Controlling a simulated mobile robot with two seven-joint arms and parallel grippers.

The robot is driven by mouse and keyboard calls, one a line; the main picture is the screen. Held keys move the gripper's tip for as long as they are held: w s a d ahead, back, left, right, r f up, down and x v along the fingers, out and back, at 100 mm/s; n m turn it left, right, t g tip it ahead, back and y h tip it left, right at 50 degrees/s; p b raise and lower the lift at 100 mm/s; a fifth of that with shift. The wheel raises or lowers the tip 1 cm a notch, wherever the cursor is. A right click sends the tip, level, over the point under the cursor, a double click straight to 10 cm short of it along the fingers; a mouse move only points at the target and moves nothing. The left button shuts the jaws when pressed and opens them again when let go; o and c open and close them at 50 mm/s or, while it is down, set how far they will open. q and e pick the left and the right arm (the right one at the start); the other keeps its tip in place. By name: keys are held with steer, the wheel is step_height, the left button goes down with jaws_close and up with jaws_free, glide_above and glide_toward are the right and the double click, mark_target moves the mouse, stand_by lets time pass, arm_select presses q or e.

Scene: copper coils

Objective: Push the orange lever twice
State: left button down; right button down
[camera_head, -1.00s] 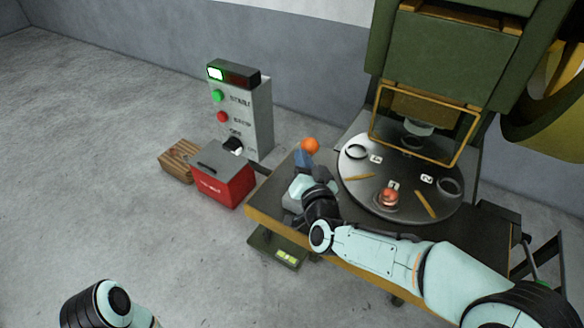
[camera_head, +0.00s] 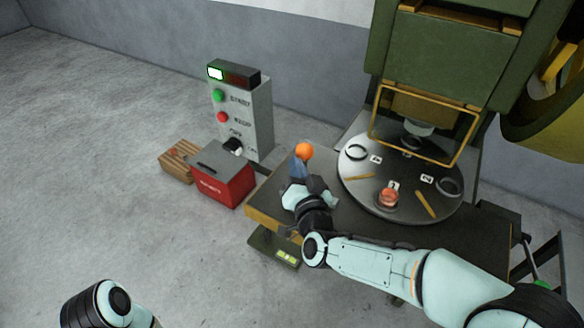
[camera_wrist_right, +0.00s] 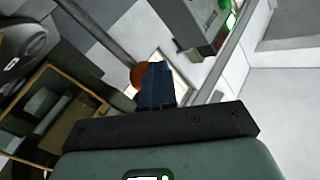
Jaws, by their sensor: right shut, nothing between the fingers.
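The orange lever's round knob (camera_head: 304,150) stands at the back left of the press table, beside the round plate. My right gripper (camera_head: 299,168) is shut and empty, its blue-grey fingers right at the knob on the near side. In the right wrist view the fingers (camera_wrist_right: 156,84) overlap the orange knob (camera_wrist_right: 137,74), which is partly hidden behind them. Whether they touch, I cannot tell. The lever's shaft is hidden. Of my left arm only a part shows at the lower left in the head view; its gripper is out of frame.
The round plate (camera_head: 360,194) carries rings, yellow bars and a copper-coloured piece (camera_head: 388,197). The green press (camera_head: 445,60) with a yellow guard frame stands behind. A control box (camera_head: 258,115), red box (camera_head: 226,188) and wooden block (camera_head: 174,162) are on the left.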

steer(key=shift+s+a+f, duration=0.2)
steer(key=shift+s+a, duration=0.25)
steer(key=shift+s, duration=0.2)
steer(key=shift+s+a+f, duration=0.25)
steer(key=shift+s+a, duration=0.25)
steer(key=shift+s, duration=0.1)
steer(key=shift+s+a+f, duration=0.2)
steer(key=shift+s+a, duration=0.25)
steer(key=shift+s, duration=0.2)
steer(key=shift+s+a+f, duration=0.25)
steer(key=shift+s+a, duration=0.5)
steer(key=shift+s, duration=0.25)
steer(key=shift+s+a+f, duration=0.25)
steer(key=shift+s+a, duration=0.45)
steer(key=shift+s, duration=0.3)
